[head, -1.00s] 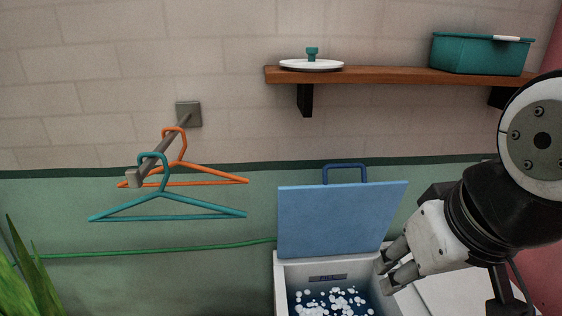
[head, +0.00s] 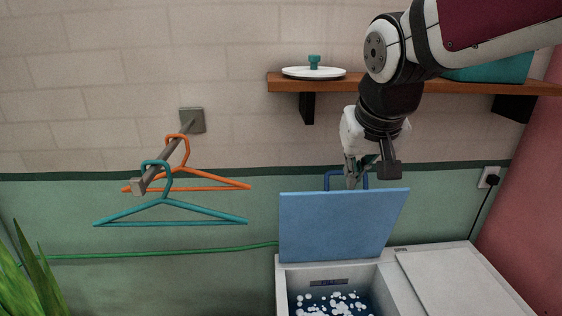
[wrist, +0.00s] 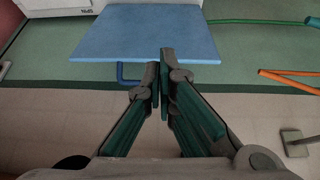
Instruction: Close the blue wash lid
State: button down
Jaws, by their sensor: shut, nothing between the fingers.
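The blue lid (head: 338,225) stands open and upright at the back of the white washer (head: 382,285). Its dark blue handle (head: 331,180) sticks up from its top edge. My gripper (head: 354,178) is at the handle's height, in front of or beside its right part in the head view; the exact gap is hard to tell. In the wrist view the lid (wrist: 147,32) lies beyond the fingertips, and the handle (wrist: 127,76) shows just left of them. My gripper (wrist: 160,60) is shut with nothing between its fingers.
The open tub holds dark water with white suds (head: 335,302). Orange (head: 205,184) and teal hangers (head: 165,210) hang left on a wall bar. A green hose (head: 150,253) runs along the wall.

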jog(key=w+a+f, duration=0.2)
jog(key=w+a, duration=0.3)
jog(key=w, duration=0.6)
jog(key=p+x, duration=0.1)
jog(key=x, duration=0.8)
jog(key=shift+w+f, duration=0.25)
jog(key=shift+w, duration=0.1)
jog(key=shift+a+f+t, duration=0.1)
jog(key=shift+t, duration=0.2)
